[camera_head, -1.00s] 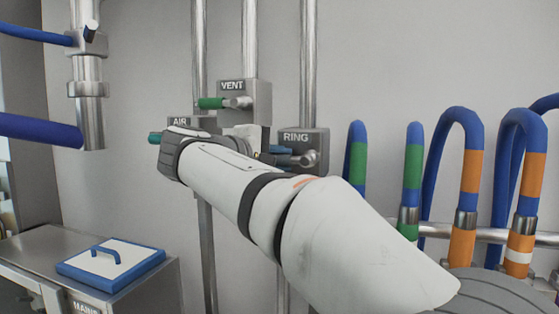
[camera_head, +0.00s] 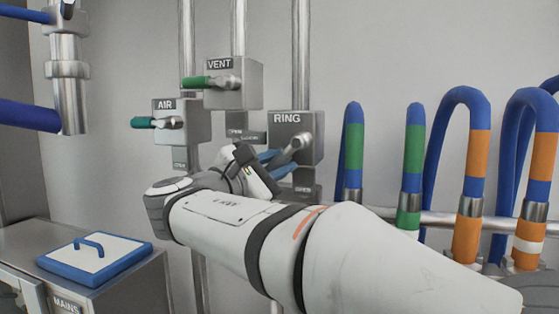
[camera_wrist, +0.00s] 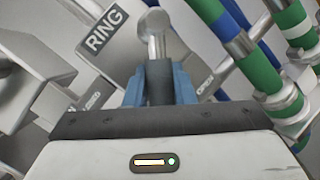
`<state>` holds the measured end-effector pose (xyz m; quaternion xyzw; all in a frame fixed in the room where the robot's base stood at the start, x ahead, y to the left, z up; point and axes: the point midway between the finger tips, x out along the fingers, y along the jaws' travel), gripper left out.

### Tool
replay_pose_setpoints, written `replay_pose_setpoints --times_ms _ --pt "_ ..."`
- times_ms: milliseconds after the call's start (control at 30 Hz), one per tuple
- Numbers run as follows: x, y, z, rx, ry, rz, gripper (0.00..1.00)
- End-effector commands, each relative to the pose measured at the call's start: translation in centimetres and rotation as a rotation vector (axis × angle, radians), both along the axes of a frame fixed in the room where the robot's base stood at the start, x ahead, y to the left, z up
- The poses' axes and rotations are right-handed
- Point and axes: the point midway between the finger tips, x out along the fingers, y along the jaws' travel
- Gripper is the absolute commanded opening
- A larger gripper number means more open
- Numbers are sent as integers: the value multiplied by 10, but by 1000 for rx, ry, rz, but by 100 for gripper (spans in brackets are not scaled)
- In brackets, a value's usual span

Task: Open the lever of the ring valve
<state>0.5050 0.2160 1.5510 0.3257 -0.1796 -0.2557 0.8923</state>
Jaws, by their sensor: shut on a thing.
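The ring valve is a grey box (camera_head: 308,130) labelled RING in the head view, with a silver pivot and lever (camera_head: 290,146) slanting down and left from its front. In the wrist view, the RING box (camera_wrist: 75,55) is at upper left. The silver lever shaft (camera_wrist: 155,45) ends in a dark grip. My gripper's blue fingers (camera_head: 277,163) are around this grip, one on each side, and shut on it; they also show in the wrist view (camera_wrist: 158,88). My wrist and forearm extend below the valve in the head view.
The AIR valve (camera_head: 195,120) and VENT valve (camera_head: 245,85), with green levers, stand left of RING. Blue hoses with green and orange bands (camera_head: 412,160) stand to the right. A MAINS cabinet (camera_head: 110,285) with a blue-edged lid stands at lower left.

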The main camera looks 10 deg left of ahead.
Motion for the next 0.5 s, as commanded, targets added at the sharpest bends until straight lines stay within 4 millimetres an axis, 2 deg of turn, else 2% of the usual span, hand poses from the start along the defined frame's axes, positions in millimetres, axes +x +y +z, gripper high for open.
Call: replay_pose_setpoints --times_ms 500 --pt "-4 -25 -15 -468 102 -6 0"
